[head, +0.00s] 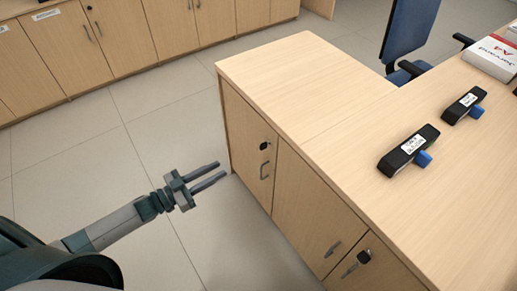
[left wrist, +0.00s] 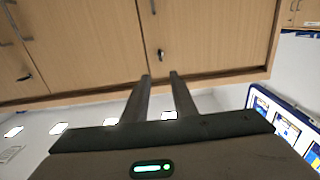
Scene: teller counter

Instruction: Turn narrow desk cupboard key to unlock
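The narrow desk cupboard (head: 248,135) is the light wood door at the left end of the counter. Its dark key (head: 264,146) sits in the lock above a grey bar handle (head: 264,171). My left gripper (head: 222,174) is open and empty, left of this door and apart from it, fingers pointing toward it. In the left wrist view, the key (left wrist: 161,55) shows in the door, just beyond and roughly between the two open fingertips (left wrist: 160,77). That view looks upside down, with the handle (left wrist: 153,8) above the key. My right gripper is not in view.
Another counter door has a lock with a key (head: 364,257) and a handle. Two black stamp-like devices (head: 409,151) (head: 464,106) and a paper box (head: 492,58) lie on the countertop (head: 300,80). A blue chair (head: 409,35) stands behind. The floor left of the counter is clear.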

